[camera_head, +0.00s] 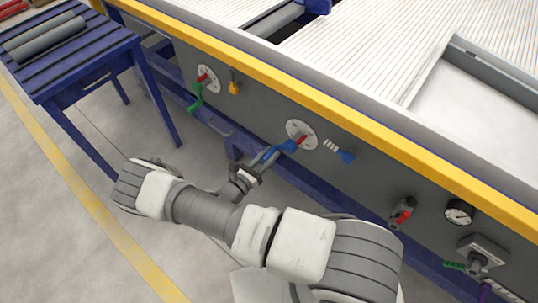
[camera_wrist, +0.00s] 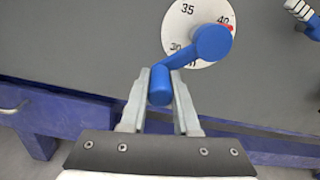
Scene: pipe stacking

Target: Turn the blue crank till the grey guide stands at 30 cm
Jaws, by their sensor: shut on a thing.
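The blue crank (camera_head: 284,147) sits on a white dial (camera_head: 302,131) on the grey machine side. In the wrist view, the crank (camera_wrist: 211,43) has its hub over the dial (camera_wrist: 180,14), and its arm runs down and left to the handle (camera_wrist: 160,86). My gripper (camera_wrist: 160,92) is shut on that handle, one finger on each side; it also shows in the head view (camera_head: 258,168). The dial reads 35 at top, 40 at right and 30 at lower left. A red pointer tip (camera_wrist: 229,28) shows close to 40. I cannot clearly pick out the grey guide.
A green crank (camera_head: 195,101) and a yellow knob (camera_head: 234,88) are left of the dial. A red-handled valve (camera_head: 403,212) and a gauge (camera_head: 459,213) are farther right. A blue table (camera_head: 90,58) stands at left.

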